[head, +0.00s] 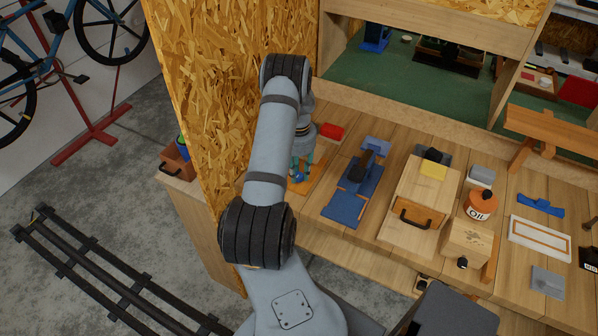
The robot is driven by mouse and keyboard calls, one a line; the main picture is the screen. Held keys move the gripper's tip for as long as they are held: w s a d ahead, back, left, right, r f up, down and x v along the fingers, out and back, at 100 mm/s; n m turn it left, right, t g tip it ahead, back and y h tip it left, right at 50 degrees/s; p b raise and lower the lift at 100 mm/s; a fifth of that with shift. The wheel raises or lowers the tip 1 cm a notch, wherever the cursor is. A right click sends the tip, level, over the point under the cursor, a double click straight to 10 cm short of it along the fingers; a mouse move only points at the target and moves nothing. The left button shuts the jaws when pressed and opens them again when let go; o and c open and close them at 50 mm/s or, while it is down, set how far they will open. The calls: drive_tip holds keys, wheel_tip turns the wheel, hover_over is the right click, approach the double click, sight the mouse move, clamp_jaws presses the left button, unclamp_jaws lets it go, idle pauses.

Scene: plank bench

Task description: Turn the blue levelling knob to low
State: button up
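My gripper (301,166) points down at the left end of the bench, partly hidden behind my own arm. Its teal fingers are small in the head view. A small blue part (300,177), which looks like the levelling knob, shows right at the fingertips. It is over an orange plate (312,181) on the bench. I cannot tell whether the fingers touch the knob or are closed around it. The knob's pointer and any low mark are too small to read.
A red block (331,131) lies just behind the gripper. To the right are a blue fixture (346,206), a wooden drawer box (413,207) and an orange oil can (481,205). A chipboard wall (215,90) stands close on the left.

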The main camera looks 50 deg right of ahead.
clamp_jaws()
drive_tip(key=shift+b, duration=0.3)
drive_tip(key=n+b, duration=0.2)
drive_tip(key=n, duration=0.1)
drive_tip(key=shift+f, duration=0.2)
drive_tip(key=n+b, duration=0.3)
drive_tip(key=n, duration=0.2)
drive_tip(key=shift+r+b, duration=0.1)
drive_tip(key=shift+b, duration=0.3)
drive_tip(key=n+b, duration=0.1)
drive_tip(key=n, duration=0.4)
drive_tip(key=shift+n+b, duration=0.4)
drive_tip(key=shift+r+n+b, duration=0.15)
drive_tip(key=shift+n+b, duration=0.2)
drive_tip(key=shift+n, duration=1.85)
drive_tip(key=o, duration=0.6)
unclamp_jaws()
